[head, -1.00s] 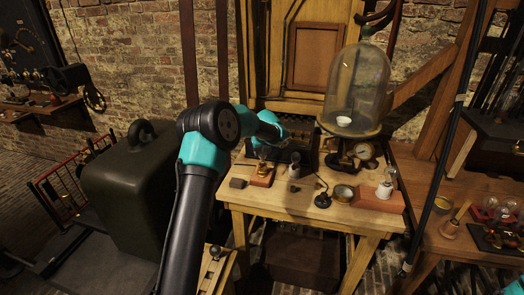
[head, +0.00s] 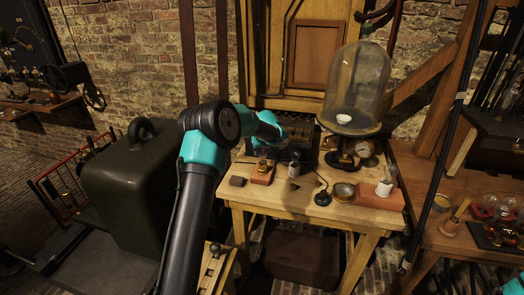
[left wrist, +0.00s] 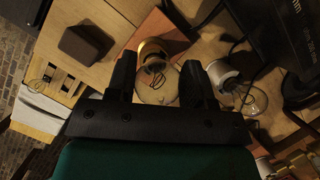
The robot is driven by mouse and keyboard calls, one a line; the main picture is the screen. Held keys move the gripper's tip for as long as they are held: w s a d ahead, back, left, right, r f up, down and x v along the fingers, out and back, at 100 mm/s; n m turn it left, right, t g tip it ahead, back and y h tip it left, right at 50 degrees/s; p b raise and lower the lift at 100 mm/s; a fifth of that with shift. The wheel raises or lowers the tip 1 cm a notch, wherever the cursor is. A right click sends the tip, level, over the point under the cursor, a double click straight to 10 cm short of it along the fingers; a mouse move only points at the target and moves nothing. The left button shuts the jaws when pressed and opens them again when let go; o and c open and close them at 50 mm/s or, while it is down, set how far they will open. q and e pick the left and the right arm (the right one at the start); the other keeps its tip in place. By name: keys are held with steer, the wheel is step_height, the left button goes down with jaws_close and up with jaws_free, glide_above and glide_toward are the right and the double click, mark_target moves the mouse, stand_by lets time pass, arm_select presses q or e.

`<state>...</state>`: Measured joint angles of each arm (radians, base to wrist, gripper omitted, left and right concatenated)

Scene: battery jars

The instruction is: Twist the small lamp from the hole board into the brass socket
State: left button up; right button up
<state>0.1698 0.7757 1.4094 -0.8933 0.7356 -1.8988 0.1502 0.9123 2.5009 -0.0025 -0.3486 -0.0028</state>
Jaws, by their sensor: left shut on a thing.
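My left gripper (left wrist: 158,85) is shut on the small lamp (left wrist: 160,88), whose clear glass bulb shows between its two dark fingers in the left wrist view. The brass socket (left wrist: 151,49) sits on a reddish wooden block (left wrist: 170,30) just beyond the lamp. In the head view, the block (head: 262,177) is near the table's left end, below my left wrist. I cannot tell whether the lamp touches the socket. The left fingertips are hard to make out in the head view. A pale wooden board with dark openings (left wrist: 60,84) shows at left in the left wrist view.
A white lamp holder (left wrist: 222,74) with a glass bulb stands close right of the gripper in the left wrist view. In the head view, a glass bell jar (head: 356,85) rises at the table's back right. A small dark block (head: 237,182) lies left of the socket block.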

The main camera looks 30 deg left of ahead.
arm_select(q)
steer(key=shift+f, duration=0.15)
stand_by(0.4)
steer(key=shift+d+m+t+h, duration=0.1)
steer(key=shift+m+t+h, duration=0.35)
steer(key=shift+m, duration=1.15)
steer(key=shift+d+m+t+h, duration=0.15)
steer(key=shift+m+h, duration=0.6)
steer(key=shift+m, duration=0.85)
steer(key=o, duration=1.1)
steer(key=shift+w, duration=0.1)
steer(key=shift+a+n+g+y, duration=0.2)
steer(key=shift+n+y, duration=0.35)
steer(key=shift+n, duration=1)
steer(key=shift+a+n+g+y, duration=0.1)
steer(key=shift+n+g+y, duration=0.35)
steer(key=shift+n, duration=1.1)
steer(key=shift+d, duration=0.1)
